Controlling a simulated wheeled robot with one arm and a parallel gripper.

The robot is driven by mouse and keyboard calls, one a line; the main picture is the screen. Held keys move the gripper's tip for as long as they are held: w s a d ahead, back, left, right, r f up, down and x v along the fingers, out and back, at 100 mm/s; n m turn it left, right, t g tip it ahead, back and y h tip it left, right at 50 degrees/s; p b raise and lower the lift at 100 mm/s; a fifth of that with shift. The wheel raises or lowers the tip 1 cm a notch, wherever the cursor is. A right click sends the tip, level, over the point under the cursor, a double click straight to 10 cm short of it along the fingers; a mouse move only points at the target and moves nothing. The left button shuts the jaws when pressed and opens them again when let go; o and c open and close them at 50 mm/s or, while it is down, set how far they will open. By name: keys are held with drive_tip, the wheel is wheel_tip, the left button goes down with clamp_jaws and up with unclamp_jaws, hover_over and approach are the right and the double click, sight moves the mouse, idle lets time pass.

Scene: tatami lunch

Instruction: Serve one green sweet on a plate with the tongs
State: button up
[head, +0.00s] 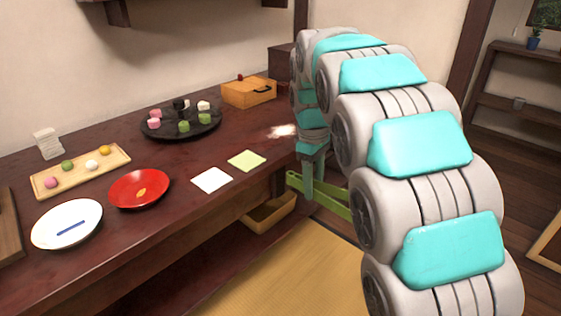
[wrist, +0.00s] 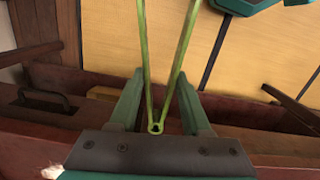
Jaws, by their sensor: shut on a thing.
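My gripper (head: 313,178) hangs past the right end of the dark table, pointing down. It is shut on the green tongs (head: 331,190); in the wrist view the tongs (wrist: 144,60) run between my fingers (wrist: 157,85), with their two arms spread apart. A round green sweet (head: 67,165) is on a long wooden tray (head: 80,185). A white plate (head: 50,235) with a blue stroke and a red plate (head: 125,200) with a leaf mark lie at the front left, without sweets.
A wooden box (head: 248,93) stands at the back. A white square (head: 212,180) and a green square (head: 247,160) lie near the table's front edge. A white stack (head: 48,143) stands far left. An open wooden drawer or bin (head: 268,214) is below the tabletop.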

drive_tip(key=w+d+f+m, duration=0.8)
drive_tip(key=d+f+m, duration=0.2)
drive_tip(key=f+m, duration=0.1)
drive_tip(key=shift+w+g+y, duration=0.15)
drive_tip(key=shift+g+y, duration=0.15)
drive_tip(key=shift+y, duration=0.1)
drive_tip(key=shift+d, duration=0.1)
